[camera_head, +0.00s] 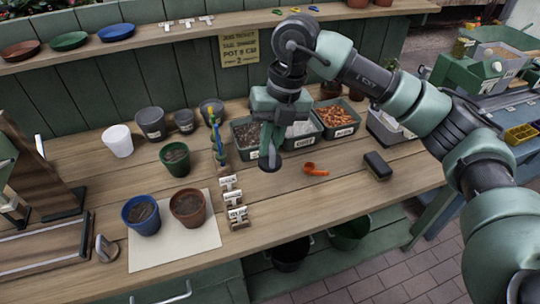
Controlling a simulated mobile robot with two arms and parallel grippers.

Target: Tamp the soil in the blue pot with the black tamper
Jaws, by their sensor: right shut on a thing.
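The blue pot (128,222) stands upright on a pale sheet at the front left of the bench, with dark soil (142,210) inside. My right gripper (271,138) is above the middle of the bench, right of and behind the blue pot. It is shut on the black tamper (270,161), whose round dark foot points down in front of the bins. The gripper hides most of the tamper's handle. My left gripper is not in view.
A terracotta pot (189,220) stands beside the blue pot on the sheet (170,252). A green pot (176,169) is behind. Small labels (237,213), an orange scoop (315,170) and a black block (377,165) lie rightward. Bins (338,131) stand behind my right gripper.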

